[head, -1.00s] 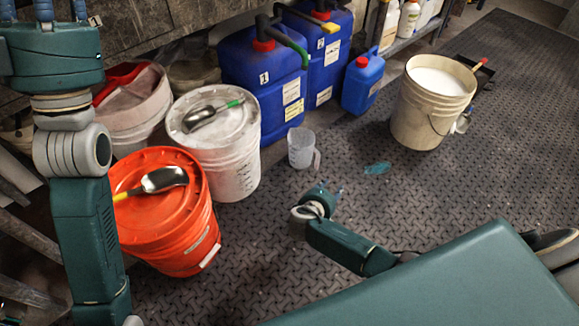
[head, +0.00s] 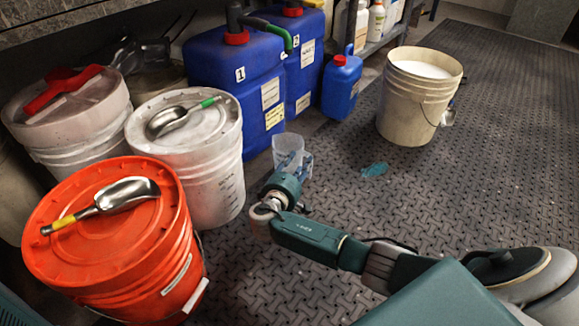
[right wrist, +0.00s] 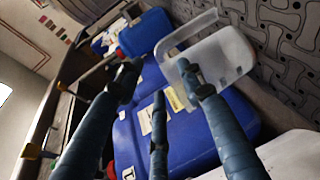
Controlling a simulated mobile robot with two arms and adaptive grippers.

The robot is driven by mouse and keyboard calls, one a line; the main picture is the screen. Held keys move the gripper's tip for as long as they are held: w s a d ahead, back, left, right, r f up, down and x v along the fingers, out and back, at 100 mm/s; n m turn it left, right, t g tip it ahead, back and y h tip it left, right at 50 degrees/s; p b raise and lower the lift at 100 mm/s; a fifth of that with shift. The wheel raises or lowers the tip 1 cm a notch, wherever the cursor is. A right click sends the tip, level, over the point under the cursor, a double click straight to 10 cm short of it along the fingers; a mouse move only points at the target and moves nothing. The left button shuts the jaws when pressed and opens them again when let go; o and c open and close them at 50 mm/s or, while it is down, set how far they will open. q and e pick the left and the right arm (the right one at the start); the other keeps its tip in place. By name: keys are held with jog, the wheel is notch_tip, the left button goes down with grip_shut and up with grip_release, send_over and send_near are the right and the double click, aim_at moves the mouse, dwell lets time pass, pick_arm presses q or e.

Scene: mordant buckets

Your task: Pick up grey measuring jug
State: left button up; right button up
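The grey measuring jug (head: 287,143) is a small translucent cup standing on the floor, just in front of the blue drums. My right gripper (head: 295,165) is at the jug's near side in the head view, its fingers overlapping the lower part of the jug. In the right wrist view the jug (right wrist: 228,58) shows at upper right with its square handle. The right gripper's fingers (right wrist: 158,85) are spread, and one crosses in front of the jug. Nothing is visibly held. I cannot tell whether a finger touches the jug. My left gripper is out of view.
A white bucket (head: 215,195) with a scoop on its lid stands left of the jug. An orange bucket (head: 165,265) is nearer. Blue drums (head: 225,75) stand behind. An open cream bucket (head: 405,110) is at the right. The patterned floor (head: 430,190) right of the jug is mostly clear.

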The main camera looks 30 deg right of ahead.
aim_at(306, 154)
jog(key=b+x, duration=0.5)
jog(key=shift+w+d+f, duration=0.2)
jog(key=shift+d+f, duration=0.05)
jog(key=shift+d, duration=0.05)
jog(key=shift+r, duration=0.1)
grip_shut()
